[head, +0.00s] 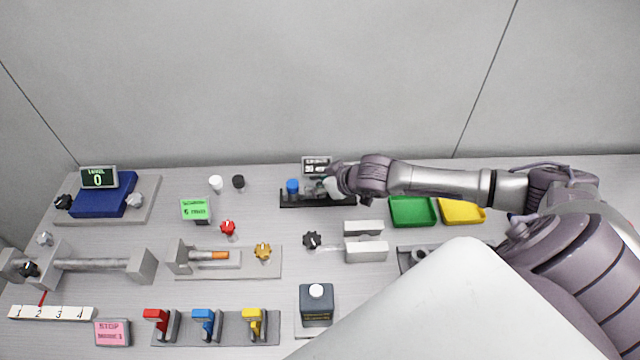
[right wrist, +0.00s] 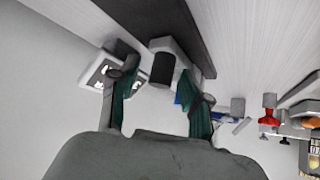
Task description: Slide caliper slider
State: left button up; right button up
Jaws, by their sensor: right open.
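A black rail device (head: 300,204), which looks like the caliper, lies at the back middle of the bench. A blue knob (head: 292,186) stands at its left end, and a small display (head: 317,163) stands behind it. My right gripper (head: 332,187) is over the right part of the rail. In the right wrist view its two dark green fingers (right wrist: 163,75) are open, either side of a pale block with a dark end (right wrist: 163,68) by the dark rail (right wrist: 165,20). I cannot tell whether they touch the block. The gripper hides part of the rail in the head view.
A green tray (head: 412,212) and a yellow tray (head: 461,211) lie right of the rail, below my right forearm. A black knob (head: 312,240) and grey blocks (head: 366,251) stand in front.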

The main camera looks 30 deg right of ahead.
grip_shut()
jog(key=shift+s+d+r+p, duration=0.1)
jog(key=shift+s+d+p, duration=0.55)
jog(key=shift+d+p, duration=0.3)
jog(key=shift+d, duration=0.1)
grip_release()
jog(key=shift+d, duration=0.1)
jog(key=shift+s, duration=0.1)
jog(key=v, duration=1.1)
jog(key=shift+s+r, duration=0.25)
jog(key=shift+s, duration=0.05)
